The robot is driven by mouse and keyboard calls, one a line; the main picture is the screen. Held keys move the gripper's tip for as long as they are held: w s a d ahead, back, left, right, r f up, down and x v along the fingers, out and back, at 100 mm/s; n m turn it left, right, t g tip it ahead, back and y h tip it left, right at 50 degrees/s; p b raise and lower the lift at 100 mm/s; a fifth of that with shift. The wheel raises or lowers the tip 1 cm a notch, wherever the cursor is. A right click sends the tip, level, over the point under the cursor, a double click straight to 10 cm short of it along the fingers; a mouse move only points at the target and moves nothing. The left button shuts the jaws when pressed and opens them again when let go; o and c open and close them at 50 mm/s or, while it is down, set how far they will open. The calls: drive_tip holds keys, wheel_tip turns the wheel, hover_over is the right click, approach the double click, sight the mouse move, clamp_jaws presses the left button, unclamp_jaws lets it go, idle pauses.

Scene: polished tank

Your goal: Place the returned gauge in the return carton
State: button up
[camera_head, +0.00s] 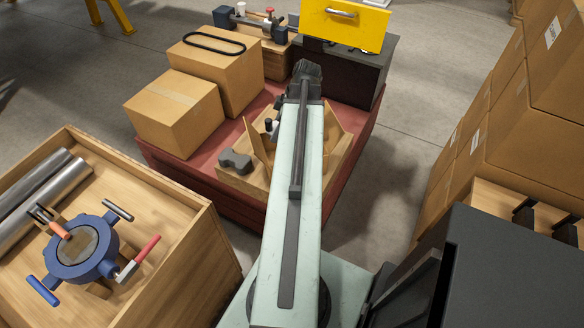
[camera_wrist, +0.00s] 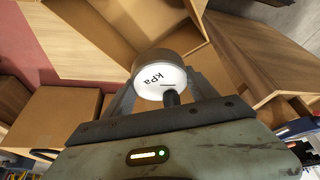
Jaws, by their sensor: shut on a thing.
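The gauge (camera_wrist: 160,78), with a round white face marked "kPa" and a dark stem, is between the fingers of my gripper (camera_wrist: 165,92) in the wrist view. My gripper is shut on it. An open brown carton (camera_head: 336,124) with raised flaps stands on the red platform in the head view, partly hidden behind my arm. In the wrist view, open cardboard (camera_wrist: 110,22) lies beyond the gauge; I cannot tell the gap between them. In the head view my arm hides most of my gripper and the gauge.
Two closed cartons (camera_head: 175,112) stand left of the open one. A grey block (camera_head: 235,161) lies at its near left. A wooden crate (camera_head: 185,235) with a blue valve (camera_head: 82,252) is at left, stacked cartons (camera_head: 545,115) at right.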

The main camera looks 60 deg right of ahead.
wheel_tip(320, 180, down, 18)
drive_tip(key=b, duration=1.8)
drive_tip(key=shift+f, duration=0.1)
drive_tip(key=shift+r, duration=0.25)
drive_tip(key=shift+f, duration=0.2)
drive_tip(key=o, duration=1.8)
drive_tip(key=shift+r, duration=0.15)
